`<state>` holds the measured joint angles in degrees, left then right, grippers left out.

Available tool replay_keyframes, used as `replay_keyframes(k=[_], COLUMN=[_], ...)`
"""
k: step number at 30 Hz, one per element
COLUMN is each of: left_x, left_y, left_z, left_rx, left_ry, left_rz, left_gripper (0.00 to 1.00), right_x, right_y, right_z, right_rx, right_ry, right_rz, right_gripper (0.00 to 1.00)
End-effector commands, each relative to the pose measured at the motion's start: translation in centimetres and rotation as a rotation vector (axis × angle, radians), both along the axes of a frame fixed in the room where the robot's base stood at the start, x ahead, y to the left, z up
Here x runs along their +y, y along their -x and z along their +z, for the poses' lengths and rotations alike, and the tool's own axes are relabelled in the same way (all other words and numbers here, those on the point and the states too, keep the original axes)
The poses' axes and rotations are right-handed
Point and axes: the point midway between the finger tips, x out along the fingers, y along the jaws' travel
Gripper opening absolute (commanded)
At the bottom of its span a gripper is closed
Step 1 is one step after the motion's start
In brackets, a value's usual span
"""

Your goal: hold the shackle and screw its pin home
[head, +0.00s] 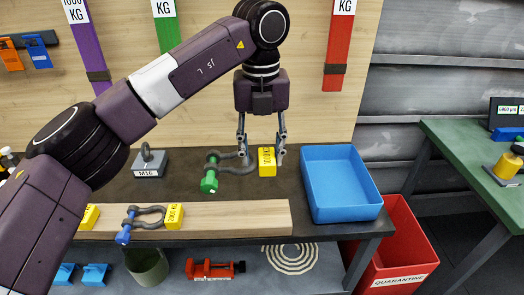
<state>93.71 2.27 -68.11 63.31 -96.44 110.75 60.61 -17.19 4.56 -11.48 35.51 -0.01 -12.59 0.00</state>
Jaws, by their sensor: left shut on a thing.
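A grey shackle (235,170) with a green pin (209,181) and a yellow tag (267,168) is at the middle of the dark bench. My left gripper (261,156) points down from above and is shut on this shackle at its tag end, one finger on each side. The green pin is at the shackle's left end; I cannot tell how deep it sits. A second grey shackle (148,222) with a blue pin (124,236) and a yellow tag (174,212) lies on the wooden board (235,218). My right gripper is out of view.
A blue bin (341,203) stands at the bench's right end, with a red quarantine bin (403,233) below. A grey M16 block (150,163) stands back left. A red clamp-like tool (214,268) is on the lower shelf. Coloured straps hang behind. My left arm covers the left side.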

Motion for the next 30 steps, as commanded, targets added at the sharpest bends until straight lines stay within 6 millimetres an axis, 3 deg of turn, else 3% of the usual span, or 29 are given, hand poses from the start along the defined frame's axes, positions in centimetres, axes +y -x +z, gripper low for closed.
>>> replay_keyframes(k=[30], left_x=[0.0], left_y=[0.0], left_z=[-2.9], left_rx=[-0.002], left_ry=[0.001], left_rz=[0.000], left_gripper=[0.11], right_x=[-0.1], right_y=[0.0], right_z=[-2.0], right_rx=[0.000], right_ry=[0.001], right_rz=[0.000], right_gripper=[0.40])
